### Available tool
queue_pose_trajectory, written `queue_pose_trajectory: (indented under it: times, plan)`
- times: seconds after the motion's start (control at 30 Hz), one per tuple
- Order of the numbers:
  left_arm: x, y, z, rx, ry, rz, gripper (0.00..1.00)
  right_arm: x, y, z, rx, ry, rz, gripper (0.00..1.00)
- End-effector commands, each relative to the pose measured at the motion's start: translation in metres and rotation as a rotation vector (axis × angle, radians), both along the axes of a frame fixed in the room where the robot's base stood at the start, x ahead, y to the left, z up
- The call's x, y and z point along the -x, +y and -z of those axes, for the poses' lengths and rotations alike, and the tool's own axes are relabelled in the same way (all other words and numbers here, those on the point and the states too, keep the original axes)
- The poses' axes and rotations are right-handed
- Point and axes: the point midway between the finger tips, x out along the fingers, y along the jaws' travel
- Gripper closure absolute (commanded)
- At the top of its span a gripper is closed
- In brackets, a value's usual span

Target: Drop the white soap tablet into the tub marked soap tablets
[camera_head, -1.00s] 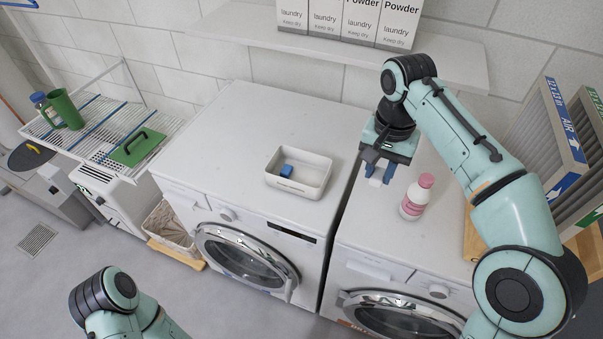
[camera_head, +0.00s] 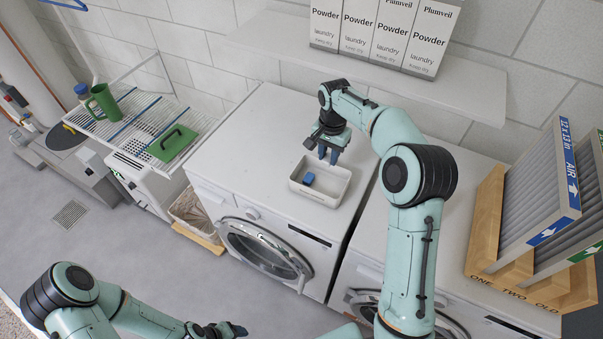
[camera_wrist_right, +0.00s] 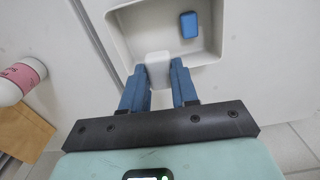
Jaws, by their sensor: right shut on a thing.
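My right gripper (camera_head: 327,155) is above the back part of the white tub (camera_head: 317,194) on the left washing machine. In the right wrist view its blue fingers (camera_wrist_right: 159,85) are shut on a white soap tablet (camera_wrist_right: 158,62), which overlaps the tub's near rim in the picture. In the head view the tablet is hidden by the gripper. A blue tablet (camera_head: 309,179) lies inside the tub, and it shows in the wrist view (camera_wrist_right: 188,25). The tub's lettering is not readable. My left gripper (camera_head: 238,331) is low at the bottom edge; its jaw state is unclear.
Powder boxes (camera_head: 382,35) stand on the shelf above. Air filters (camera_head: 540,190) stand in a wooden rack at right.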

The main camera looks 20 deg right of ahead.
Motion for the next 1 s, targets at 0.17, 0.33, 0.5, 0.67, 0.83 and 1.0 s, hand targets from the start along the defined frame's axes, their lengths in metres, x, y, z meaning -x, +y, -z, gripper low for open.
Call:
queue_pose_trajectory:
  times: [0.17,0.33,0.5,0.67,0.83,1.0]
  plan:
    - [0.001,0.0,0.0,0.001,0.002,0.001,0.35,-0.001,-0.003,0.011,0.001,0.002,0.011,1.0]
    - [0.009,0.0,0.007,0.001,0.012,0.0,0.35,0.0,-0.002,0.028,0.001,0.004,0.009,1.0]
    - [0.02,0.0,0.015,0.0,0.023,0.0,0.35,0.001,-0.003,0.049,0.001,0.005,0.009,1.0]
    - [0.027,0.0,0.022,0.001,0.031,0.0,0.35,0.0,-0.003,0.063,0.001,0.002,0.009,1.0]
    - [0.027,0.0,0.023,0.0,0.031,0.0,0.35,-0.001,-0.002,0.065,0.001,-0.001,0.008,1.0]
    - [0.026,0.0,0.022,0.0,0.03,0.0,0.35,-0.002,-0.002,0.064,0.0,-0.001,0.008,0.65]
